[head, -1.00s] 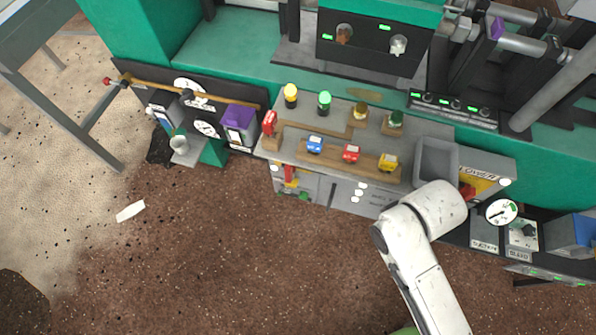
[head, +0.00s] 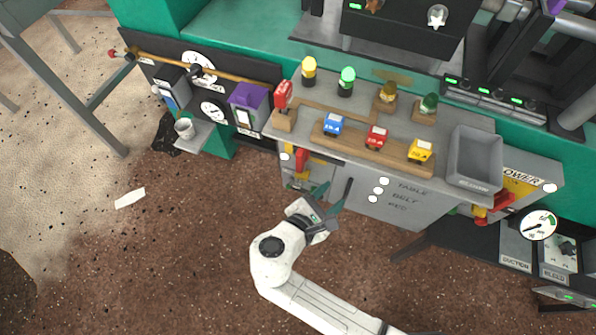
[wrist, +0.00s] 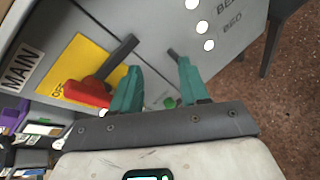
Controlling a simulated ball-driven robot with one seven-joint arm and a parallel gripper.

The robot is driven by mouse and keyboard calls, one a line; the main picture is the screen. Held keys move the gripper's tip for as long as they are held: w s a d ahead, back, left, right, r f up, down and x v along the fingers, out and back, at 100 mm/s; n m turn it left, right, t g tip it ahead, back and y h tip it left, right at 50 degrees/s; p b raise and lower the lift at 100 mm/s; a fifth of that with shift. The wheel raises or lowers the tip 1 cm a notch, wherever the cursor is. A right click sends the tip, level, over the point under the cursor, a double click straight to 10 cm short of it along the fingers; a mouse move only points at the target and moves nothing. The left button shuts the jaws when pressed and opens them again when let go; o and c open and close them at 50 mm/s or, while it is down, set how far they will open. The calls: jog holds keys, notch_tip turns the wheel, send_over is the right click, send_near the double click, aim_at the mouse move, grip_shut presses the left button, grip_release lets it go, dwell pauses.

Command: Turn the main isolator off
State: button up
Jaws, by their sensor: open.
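The main isolator's red handle (head: 301,160) sits on the left front of the grey cabinet. In the wrist view the red handle (wrist: 88,92) lies across a yellow plate (wrist: 82,58) beside a "MAIN" label (wrist: 22,63), with a dark bar running from it. Lettering on the plate is partly hidden. My gripper (head: 331,197) is open and empty in front of the cabinet, right of the handle. In the wrist view its teal fingers (wrist: 159,68) are spread, the left one beside the red handle and dark bar. I cannot tell whether they touch.
A second red handle (head: 492,208) is at the cabinet's right end by a yellow label. The cabinet top holds coloured blocks on a wooden strip (head: 350,150) and a grey tray (head: 474,160). A gauge panel (head: 190,85) stands left.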

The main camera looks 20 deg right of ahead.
aim_at(298, 163)
jog(key=w+a+n+t+b, duration=0.2)
jog(key=w+a+n+t, duration=0.2)
jog(key=a+n+t, duration=0.5)
jog(key=w+d+g, duration=0.1)
jog(key=w+d, duration=0.2)
jog(key=w+d+g, duration=0.1)
jog(key=w+d, duration=0.2)
jog(key=w, duration=0.1)
jog(key=shift+d+r+m+h+b, duration=0.1)
jog(key=shift+r+m+h+b, duration=0.1)
jog(key=shift+m+h+b, duration=0.15)
jog(key=shift+c, duration=0.2)
grip_shut()
